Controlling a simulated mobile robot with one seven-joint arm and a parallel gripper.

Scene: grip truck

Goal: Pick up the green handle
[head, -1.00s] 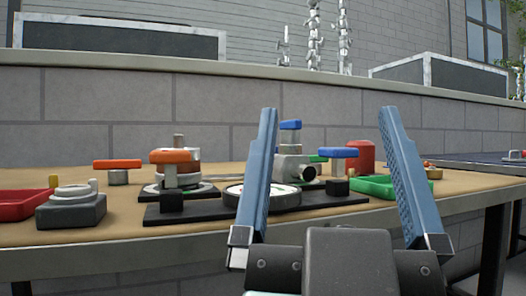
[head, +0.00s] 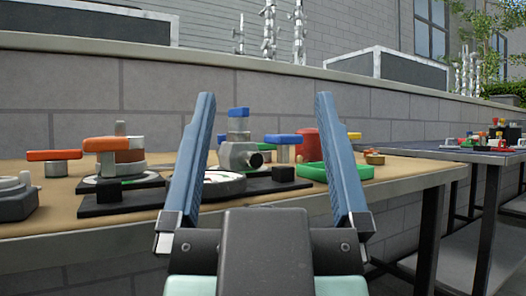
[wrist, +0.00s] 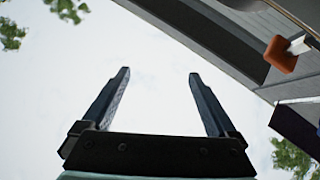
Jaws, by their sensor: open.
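My gripper (head: 264,97) is open and empty in the head view, with its two blue fingers spread wide and pointing up in front of the table. In the wrist view my gripper (wrist: 159,73) is also open, with only pale sky between its fingers. No green handle shows in the wrist view.
The wooden table (head: 60,215) holds orange handles (head: 54,155), a grey valve with a blue top (head: 240,152), a red cylinder (head: 308,142) and a green tray (head: 326,172). Another table with small parts (head: 480,150) stands at the right. A brick wall rises behind.

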